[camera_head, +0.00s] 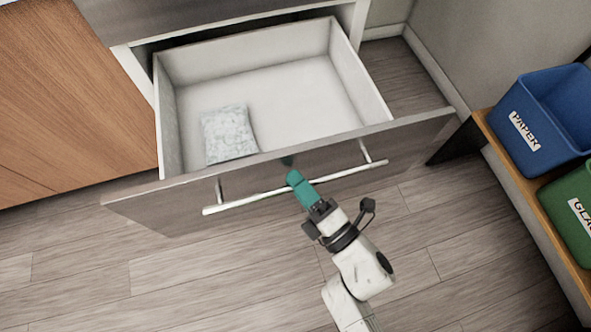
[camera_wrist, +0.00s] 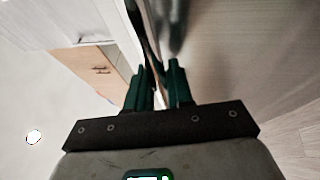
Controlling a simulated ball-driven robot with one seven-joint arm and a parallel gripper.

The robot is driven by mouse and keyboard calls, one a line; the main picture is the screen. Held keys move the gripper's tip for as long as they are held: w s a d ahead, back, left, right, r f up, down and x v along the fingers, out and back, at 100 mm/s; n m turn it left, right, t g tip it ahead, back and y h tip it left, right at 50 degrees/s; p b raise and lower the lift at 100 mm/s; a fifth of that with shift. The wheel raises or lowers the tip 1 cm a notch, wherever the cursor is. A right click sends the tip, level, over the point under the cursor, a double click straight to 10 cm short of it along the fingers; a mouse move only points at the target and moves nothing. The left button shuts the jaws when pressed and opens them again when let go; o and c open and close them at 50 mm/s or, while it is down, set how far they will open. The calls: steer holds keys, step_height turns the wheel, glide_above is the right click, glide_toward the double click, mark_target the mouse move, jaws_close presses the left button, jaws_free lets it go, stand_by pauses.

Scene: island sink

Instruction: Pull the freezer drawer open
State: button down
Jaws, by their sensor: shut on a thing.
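The drawer (camera_head: 278,87) stands well out of its cabinet in the head view, with its white inside in view. A white, patterned packet lies in it (camera_head: 228,134) at the front left. The grey drawer front (camera_head: 420,133) carries a long metal bar handle (camera_head: 250,201) on two posts. My gripper (camera_head: 291,172) has green fingers and is shut on the handle near the bar's middle. In the wrist view the green fingers (camera_wrist: 160,75) are close together, with the drawer front beside them; the handle between them is hard to make out.
Wooden cabinet doors (camera_head: 70,85) are at the left. A blue paper bin (camera_head: 550,115) and a green glass bin (camera_head: 573,205) stand on a wooden shelf at the right. The plank floor (camera_head: 185,285) in front of the drawer is clear apart from my arm.

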steer(key=shift+f, duration=0.1)
steer(key=c, duration=1.1)
jaws_free()
steer(key=v, duration=1.1)
